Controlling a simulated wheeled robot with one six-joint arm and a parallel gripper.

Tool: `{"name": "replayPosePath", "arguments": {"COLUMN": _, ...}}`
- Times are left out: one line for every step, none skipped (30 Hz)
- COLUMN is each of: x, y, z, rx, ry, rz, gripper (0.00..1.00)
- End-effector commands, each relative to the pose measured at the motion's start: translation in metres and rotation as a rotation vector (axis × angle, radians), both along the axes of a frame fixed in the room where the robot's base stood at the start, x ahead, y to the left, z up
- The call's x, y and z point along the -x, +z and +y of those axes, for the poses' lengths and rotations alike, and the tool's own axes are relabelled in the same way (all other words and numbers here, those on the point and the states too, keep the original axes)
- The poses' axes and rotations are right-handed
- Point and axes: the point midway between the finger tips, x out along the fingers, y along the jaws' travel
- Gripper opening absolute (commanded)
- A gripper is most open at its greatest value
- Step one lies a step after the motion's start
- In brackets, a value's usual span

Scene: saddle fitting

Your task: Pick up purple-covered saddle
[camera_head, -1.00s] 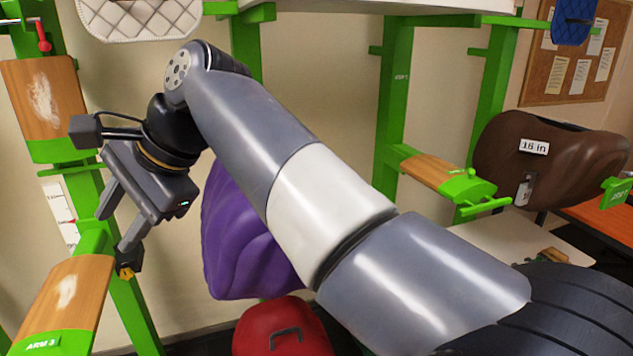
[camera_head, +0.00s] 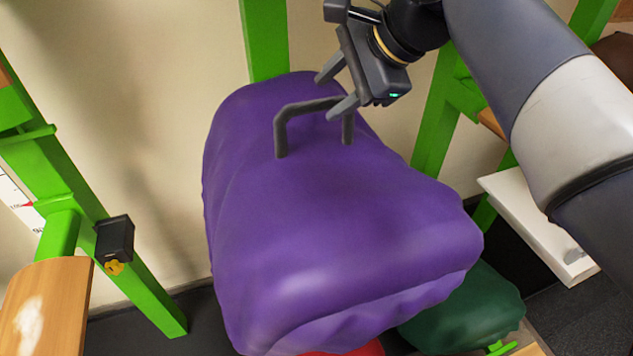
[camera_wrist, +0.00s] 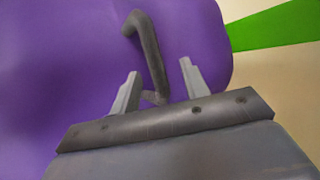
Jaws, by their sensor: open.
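The purple-covered saddle (camera_head: 330,220) fills the middle of the head view, with a dark grey handle (camera_head: 300,108) standing up on its top near the far end. My gripper (camera_head: 333,94) is open at the right end of that handle, its two fingers pointing down and left. In the wrist view, the purple cover (camera_wrist: 60,80) fills the left and middle. The handle (camera_wrist: 151,50) runs up from between my open fingertips (camera_wrist: 160,72), with one finger on each side of its near end. I cannot tell whether either finger touches it.
A green-covered saddle (camera_head: 465,310) and a bit of red (camera_head: 355,350) show below the purple one. Green rack posts (camera_head: 265,40) stand behind and on both sides. A wooden arm pad (camera_head: 45,310) is at lower left, and a white shelf (camera_head: 535,225) at right.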

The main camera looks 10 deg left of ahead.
Motion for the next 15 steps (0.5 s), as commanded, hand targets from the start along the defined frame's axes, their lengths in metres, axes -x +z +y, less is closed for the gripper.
{"name": "replayPosePath", "arguments": {"x": 0.000, "y": -0.004, "z": 0.003, "rx": 0.000, "ry": 0.003, "rz": 0.002, "gripper": 0.43}}
{"name": "replayPosePath", "arguments": {"x": -0.001, "y": -0.005, "z": 0.004, "rx": 0.001, "ry": 0.002, "rz": 0.001, "gripper": 0.43}}
{"name": "replayPosePath", "arguments": {"x": -0.001, "y": -0.006, "z": 0.006, "rx": 0.000, "ry": 0.001, "rz": 0.001, "gripper": 0.43}}
{"name": "replayPosePath", "arguments": {"x": -0.002, "y": -0.008, "z": 0.007, "rx": 0.000, "ry": 0.001, "rz": 0.001, "gripper": 0.43}}
{"name": "replayPosePath", "arguments": {"x": -0.002, "y": -0.009, "z": 0.009, "rx": 0.000, "ry": 0.001, "rz": 0.001, "gripper": 0.43}}
{"name": "replayPosePath", "arguments": {"x": -0.001, "y": -0.012, "z": 0.012, "rx": 0.001, "ry": 0.002, "rz": 0.003, "gripper": 0.43}}
{"name": "replayPosePath", "arguments": {"x": -0.001, "y": -0.015, "z": 0.016, "rx": 0.001, "ry": 0.003, "rz": 0.002, "gripper": 0.43}}
{"name": "replayPosePath", "arguments": {"x": -0.001, "y": -0.018, "z": 0.019, "rx": 0.001, "ry": 0.004, "rz": 0.003, "gripper": 0.43}}
{"name": "replayPosePath", "arguments": {"x": -0.001, "y": -0.022, "z": 0.024, "rx": 0.001, "ry": 0.004, "rz": 0.004, "gripper": 0.43}}
{"name": "replayPosePath", "arguments": {"x": -0.001, "y": -0.026, "z": 0.027, "rx": 0.002, "ry": 0.005, "rz": 0.003, "gripper": 0.43}}
{"name": "replayPosePath", "arguments": {"x": -0.001, "y": -0.029, "z": 0.030, "rx": 0.002, "ry": 0.004, "rz": 0.002, "gripper": 0.43}}
{"name": "replayPosePath", "arguments": {"x": -0.003, "y": -0.034, "z": 0.033, "rx": 0.002, "ry": 0.002, "rz": 0.003, "gripper": 0.43}}
{"name": "replayPosePath", "arguments": {"x": -0.004, "y": -0.037, "z": 0.035, "rx": 0.002, "ry": 0.002, "rz": 0.003, "gripper": 0.43}}
{"name": "replayPosePath", "arguments": {"x": -0.005, "y": -0.040, "z": 0.037, "rx": 0.002, "ry": 0.002, "rz": 0.003, "gripper": 0.43}}
{"name": "replayPosePath", "arguments": {"x": -0.006, "y": -0.042, "z": 0.039, "rx": 0.001, "ry": 0.001, "rz": 0.001, "gripper": 0.43}}
